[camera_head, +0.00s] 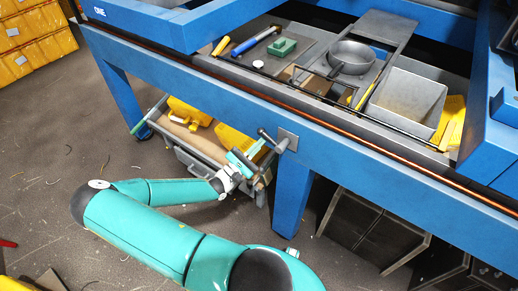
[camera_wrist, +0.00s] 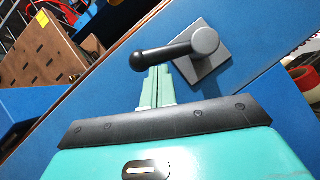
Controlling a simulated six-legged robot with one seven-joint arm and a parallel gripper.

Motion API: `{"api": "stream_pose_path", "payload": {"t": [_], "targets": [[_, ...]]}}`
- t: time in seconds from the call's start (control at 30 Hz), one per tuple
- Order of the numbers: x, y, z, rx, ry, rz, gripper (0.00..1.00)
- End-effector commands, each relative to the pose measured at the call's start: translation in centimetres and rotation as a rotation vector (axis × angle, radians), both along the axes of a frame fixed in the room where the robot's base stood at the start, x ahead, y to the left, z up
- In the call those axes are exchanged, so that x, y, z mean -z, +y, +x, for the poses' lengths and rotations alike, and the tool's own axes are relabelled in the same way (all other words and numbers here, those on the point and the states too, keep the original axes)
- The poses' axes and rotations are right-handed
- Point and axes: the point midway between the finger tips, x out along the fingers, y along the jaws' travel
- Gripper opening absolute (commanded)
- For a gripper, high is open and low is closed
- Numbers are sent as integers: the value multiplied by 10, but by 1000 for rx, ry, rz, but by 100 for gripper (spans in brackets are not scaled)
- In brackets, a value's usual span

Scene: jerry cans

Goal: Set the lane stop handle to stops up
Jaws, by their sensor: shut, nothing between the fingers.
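The lane stop handle is a dark lever with a round black knob (camera_wrist: 138,61) and a grey hub (camera_wrist: 205,41). The hub sits on a square grey plate (camera_wrist: 211,67) fixed to the blue beam. In the wrist view the lever points left from the hub, tilted slightly down. In the head view the handle (camera_head: 282,146) is on the beam's front face, above the blue leg. My gripper (camera_wrist: 157,70) is shut and empty. Its fingertips lie at the lever's lower edge, near the knob; whether they touch is unclear. It also shows in the head view (camera_head: 246,157).
The blue bench frame (camera_head: 200,82) holds a tray with a pan (camera_head: 350,57), a grey bin (camera_head: 407,102) and tools. A low cart with yellow items (camera_head: 188,112) stands under the beam, behind my gripper. A blue leg (camera_head: 293,195) stands below the handle. Open floor lies at left.

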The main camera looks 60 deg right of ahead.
Motion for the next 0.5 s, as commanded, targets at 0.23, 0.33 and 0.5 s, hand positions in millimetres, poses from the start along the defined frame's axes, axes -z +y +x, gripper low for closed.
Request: {"api": "stream_pose_path", "payload": {"t": [0.23, 0.33, 0.5], "targets": [[-18, 0, -1, 2, -235, -40, 0], [-25, 0, -2, 2, -328, -54, 0], [-35, 1, -5, 2, -489, -79, 0]]}}
